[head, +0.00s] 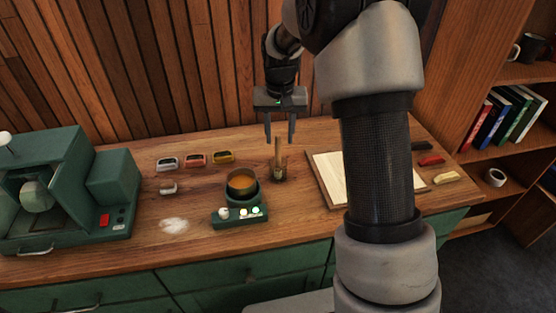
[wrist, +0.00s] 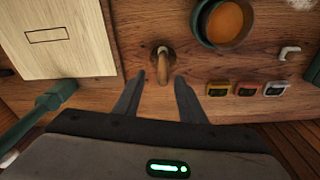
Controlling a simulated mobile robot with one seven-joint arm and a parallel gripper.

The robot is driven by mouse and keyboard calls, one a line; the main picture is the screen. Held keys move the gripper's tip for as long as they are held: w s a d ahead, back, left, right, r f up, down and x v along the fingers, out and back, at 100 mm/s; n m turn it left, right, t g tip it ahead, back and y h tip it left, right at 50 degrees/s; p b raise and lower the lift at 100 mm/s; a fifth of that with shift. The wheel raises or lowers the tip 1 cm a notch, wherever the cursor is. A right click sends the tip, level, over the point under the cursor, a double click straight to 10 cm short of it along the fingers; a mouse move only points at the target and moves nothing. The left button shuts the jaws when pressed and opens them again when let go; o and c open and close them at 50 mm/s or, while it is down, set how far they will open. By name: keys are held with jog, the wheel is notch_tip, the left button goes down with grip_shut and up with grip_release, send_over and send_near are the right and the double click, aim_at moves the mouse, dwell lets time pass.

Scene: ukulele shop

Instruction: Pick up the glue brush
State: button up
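The glue brush (head: 277,150) has a light wooden handle and stands upright in a small clear holder (head: 279,175) on the workbench. In the wrist view the brush (wrist: 162,50) is seen from above, just beyond the fingertips. My gripper (head: 280,141) points down close to the brush, its two fingers spread. In the wrist view my gripper (wrist: 160,77) is open and the gap between its fingers is empty. The brush's lower end is hard to make out inside the holder.
A glue pot (head: 242,198) with amber glue stands left of the brush on a green heater base (head: 226,217). A pale board (head: 326,172) lies to the right. Small colored items (head: 195,159) sit at the left, near a green machine (head: 58,175).

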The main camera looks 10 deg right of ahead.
aim_at(278, 147)
jog(key=f, duration=0.5)
jog(key=shift+w+a, duration=0.15)
jog(key=shift+a, duration=0.05)
grip_shut()
